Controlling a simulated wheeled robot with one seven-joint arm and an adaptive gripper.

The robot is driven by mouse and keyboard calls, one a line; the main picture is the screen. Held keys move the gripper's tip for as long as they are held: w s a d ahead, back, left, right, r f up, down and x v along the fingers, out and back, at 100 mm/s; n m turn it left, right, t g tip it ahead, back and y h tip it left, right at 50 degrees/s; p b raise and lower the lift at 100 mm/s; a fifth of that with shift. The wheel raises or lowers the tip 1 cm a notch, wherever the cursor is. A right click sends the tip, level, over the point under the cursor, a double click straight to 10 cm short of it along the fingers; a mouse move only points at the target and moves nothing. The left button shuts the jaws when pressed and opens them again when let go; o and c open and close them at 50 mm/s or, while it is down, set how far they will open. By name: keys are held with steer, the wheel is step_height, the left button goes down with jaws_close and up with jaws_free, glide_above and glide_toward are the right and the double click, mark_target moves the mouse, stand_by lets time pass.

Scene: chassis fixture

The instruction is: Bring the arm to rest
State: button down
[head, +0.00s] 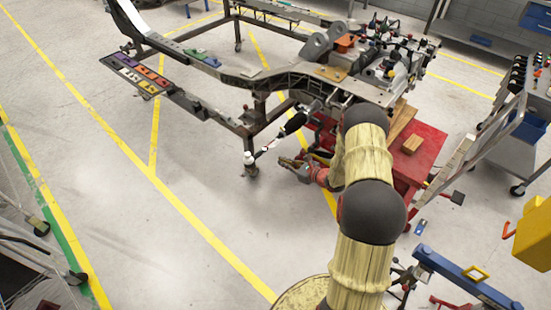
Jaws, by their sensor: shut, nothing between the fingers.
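My arm, in a beige sleeve with dark round joints, reaches up from the bottom of the head view and bends to the left at its far end. My gripper (288,163) is at its tip, small in the picture, over the floor in front of the chassis fixture (262,82). It is shut and holds nothing. A black and white tool-like part (293,124) shows just above it in the picture; I cannot tell its exact distance from the gripper.
A red cart (428,150) with wooden blocks stands right of my arm, close to it. A tilted grey frame (485,140) is further right. A blue-topped stand (455,272) is at the lower right. The floor (200,165) to the left is clear.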

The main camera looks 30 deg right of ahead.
steer(key=v, duration=0.4)
steer(key=shift+s+d+p, duration=0.15)
steer(key=shift+s+p, duration=0.05)
steer(key=shift+p, duration=0.2)
steer(key=shift+f, duration=0.1)
